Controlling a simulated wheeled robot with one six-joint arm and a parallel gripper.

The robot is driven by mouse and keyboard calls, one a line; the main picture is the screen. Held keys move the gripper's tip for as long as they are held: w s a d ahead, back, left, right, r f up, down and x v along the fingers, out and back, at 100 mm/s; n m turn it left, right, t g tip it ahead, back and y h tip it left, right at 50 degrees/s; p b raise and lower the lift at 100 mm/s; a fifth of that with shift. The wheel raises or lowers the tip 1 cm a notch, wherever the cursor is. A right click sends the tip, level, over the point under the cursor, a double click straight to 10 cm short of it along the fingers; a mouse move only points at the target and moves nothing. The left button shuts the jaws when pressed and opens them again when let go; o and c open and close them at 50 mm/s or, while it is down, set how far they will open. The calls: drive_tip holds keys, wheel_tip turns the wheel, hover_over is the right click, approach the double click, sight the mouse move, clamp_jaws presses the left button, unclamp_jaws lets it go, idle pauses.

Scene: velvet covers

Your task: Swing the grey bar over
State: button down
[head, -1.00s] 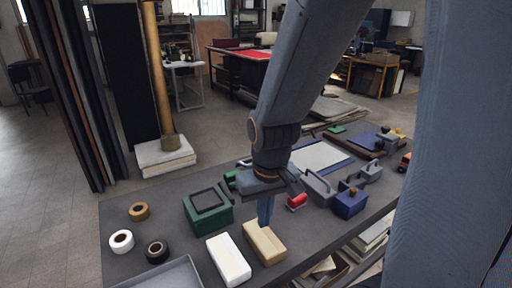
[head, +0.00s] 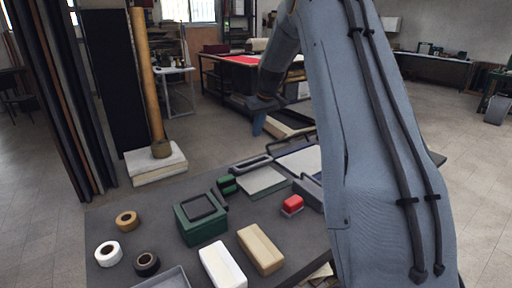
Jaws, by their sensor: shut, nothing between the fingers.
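A long grey bar (head: 251,164) lies low at the back of the table, behind a pale grey-green board (head: 262,181); I cannot tell how it is hinged. A grey piece (head: 309,192) at the right is partly hidden by my arm. My gripper (head: 258,125) is shut and empty. It is raised beyond the table's back edge, above and apart from the bar.
The dark table (head: 107,214) holds a green box (head: 201,219), a red-topped block (head: 292,205), a cream block (head: 260,249), a white block (head: 223,267) and tape rolls (head: 127,221). My arm hides the table's right side. A post on a pale base (head: 155,165) stands behind.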

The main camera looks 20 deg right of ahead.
drive_tip(key=p, duration=0.3)
hover_over(256, 165)
drive_tip(key=w, duration=0.2)
wheel_tip(256, 165, down, 8)
drive_tip(key=f, duration=0.1)
drive_tip(key=s+f+p, duration=0.1)
drive_tip(key=f, duration=0.1)
drive_tip(key=shift+s+f+p, duration=0.15)
drive_tip(key=shift+p, duration=0.15)
drive_tip(key=shift+s+f, duration=0.15)
drive_tip(key=shift+f, duration=0.45)
drive_tip(key=shift+s+d+f+b, duration=0.1)
drive_tip(key=shift+s+f+b, duration=0.6)
drive_tip(key=shift+b, duration=0.25)
drive_tip(key=shift+r, duration=0.15)
